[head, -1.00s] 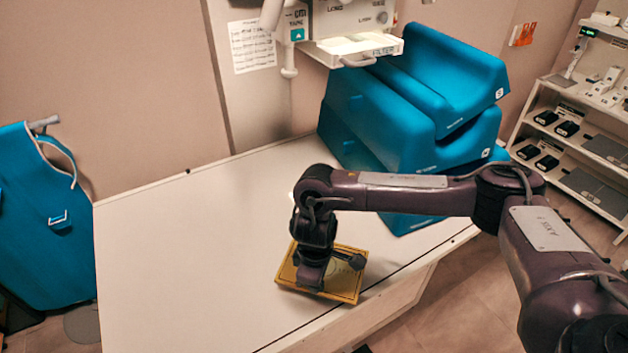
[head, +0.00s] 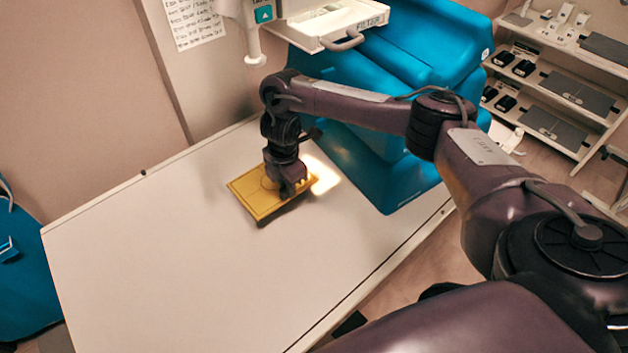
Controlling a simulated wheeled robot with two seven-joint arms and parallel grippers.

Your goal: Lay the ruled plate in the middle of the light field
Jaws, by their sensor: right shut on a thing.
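The ruled plate (head: 250,199) is a flat yellow rectangle over the white table, towards its back. My right gripper (head: 285,188) comes down on it from above and is shut on it. The gripper hides the plate's right part, and I cannot tell whether the plate touches the table. The light field (head: 325,176) is a small bright patch on the table just right of the plate. Part of it is hidden behind my gripper and arm. My left gripper is not in view.
The white table (head: 160,250) is bare at the front and left. Blue foam wedges (head: 380,165) are stacked at its back right, close to my right arm. A filter tray (head: 335,25) on the tube head hangs above the back. Shelves (head: 560,90) stand at the right.

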